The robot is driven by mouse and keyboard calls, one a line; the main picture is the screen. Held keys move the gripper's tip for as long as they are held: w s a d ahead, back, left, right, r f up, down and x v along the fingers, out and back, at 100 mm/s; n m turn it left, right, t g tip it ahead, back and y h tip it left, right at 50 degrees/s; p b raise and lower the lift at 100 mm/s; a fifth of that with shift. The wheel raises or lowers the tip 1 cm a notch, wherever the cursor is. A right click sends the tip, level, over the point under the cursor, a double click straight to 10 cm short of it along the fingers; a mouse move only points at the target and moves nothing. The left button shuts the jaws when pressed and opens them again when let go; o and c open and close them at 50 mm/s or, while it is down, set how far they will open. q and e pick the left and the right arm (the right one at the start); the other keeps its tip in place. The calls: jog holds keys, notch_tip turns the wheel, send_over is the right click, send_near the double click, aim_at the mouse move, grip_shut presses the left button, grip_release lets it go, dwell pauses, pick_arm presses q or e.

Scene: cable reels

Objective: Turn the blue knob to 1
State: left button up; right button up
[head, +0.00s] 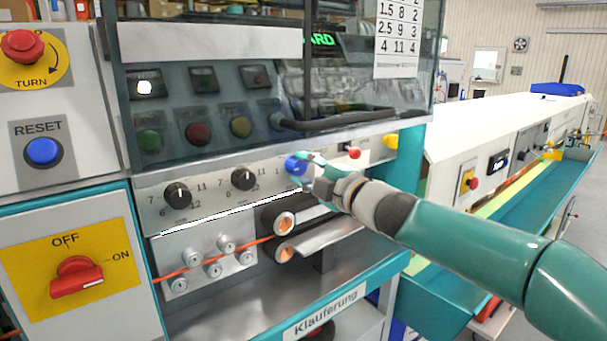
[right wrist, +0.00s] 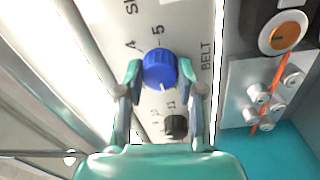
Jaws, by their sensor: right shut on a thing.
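The blue knob (head: 295,164) sits on the grey panel strip, at the right of two black knobs. My right gripper (head: 304,166) reaches it from the right and is shut on it. In the right wrist view the blue knob (right wrist: 160,70) lies between the two teal fingertips of the right gripper (right wrist: 161,72). A small white mark shows on the knob's lower edge. The labels "4", "5" and "BELT" are readable around it; part of the scale is hidden. My left gripper is not in view.
Two black knobs (head: 178,195) (head: 243,179) sit left on the same strip. A dark handle (head: 338,119) juts out just above. An orange cable (head: 225,246) runs through rollers below. A red button (head: 354,153) is to the right.

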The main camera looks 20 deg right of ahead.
jog(key=shift+a+f+n, duration=0.15)
jog(key=shift+f+n, duration=0.25)
jog(key=shift+n, duration=0.4)
jog(key=o, duration=1.1)
jog(key=shift+r, duration=0.15)
jog(key=shift+o, duration=0.2)
jog(key=shift+s+r, duration=0.1)
jog(key=shift+s+d, duration=0.2)
jog(key=v, duration=1.1)
jog(key=shift+s, duration=0.2)
